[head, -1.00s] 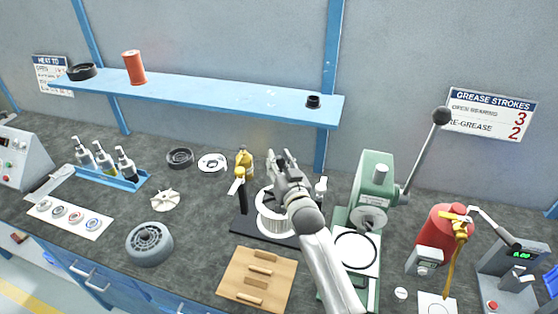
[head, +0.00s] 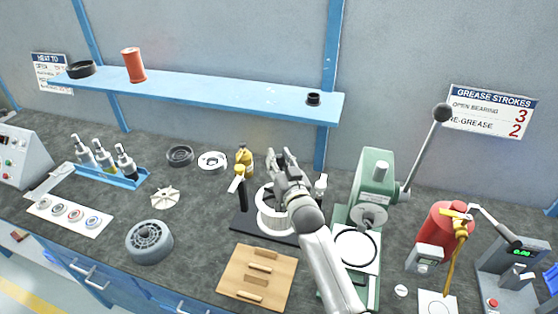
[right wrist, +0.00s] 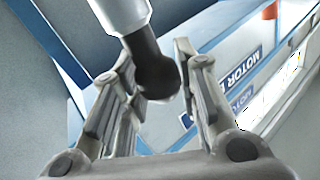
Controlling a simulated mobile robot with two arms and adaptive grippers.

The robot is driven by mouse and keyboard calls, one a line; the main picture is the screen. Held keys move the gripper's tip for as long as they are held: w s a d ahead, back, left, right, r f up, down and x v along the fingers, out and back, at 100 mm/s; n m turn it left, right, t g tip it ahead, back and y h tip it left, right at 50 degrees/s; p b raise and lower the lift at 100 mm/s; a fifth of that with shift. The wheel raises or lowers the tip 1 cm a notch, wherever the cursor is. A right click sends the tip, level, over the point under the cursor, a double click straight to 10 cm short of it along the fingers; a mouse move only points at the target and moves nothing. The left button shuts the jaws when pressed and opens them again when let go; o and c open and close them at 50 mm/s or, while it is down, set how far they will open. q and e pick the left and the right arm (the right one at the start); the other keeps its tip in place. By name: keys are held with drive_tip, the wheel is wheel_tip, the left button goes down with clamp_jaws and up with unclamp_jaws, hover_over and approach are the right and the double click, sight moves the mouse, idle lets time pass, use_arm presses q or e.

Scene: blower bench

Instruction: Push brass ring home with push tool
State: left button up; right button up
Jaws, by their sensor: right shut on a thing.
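My right gripper (head: 281,157) is above and behind a pale ribbed cylindrical housing (head: 274,222) on a black base plate. In the right wrist view its fingers (right wrist: 154,58) are shut on a dark round-ended piece with a thick pale cylinder, which I take to be the push tool (right wrist: 122,14). In the head view I cannot make out the tool apart from the gripper. My right forearm and gripper cover part of the housing. I cannot make out the brass ring. My left gripper is not in view.
A green press (head: 372,185) stands to the right. A wooden board (head: 240,291) lies in front. A blue shelf (head: 220,97) runs behind.

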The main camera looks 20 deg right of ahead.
drive_tip(key=shift+f+b, duration=0.6)
drive_tip(key=shift+f, duration=0.35)
idle(0.8)
drive_tip(key=shift+r+p, duration=3.3)
drive_tip(key=shift+r, duration=0.35)
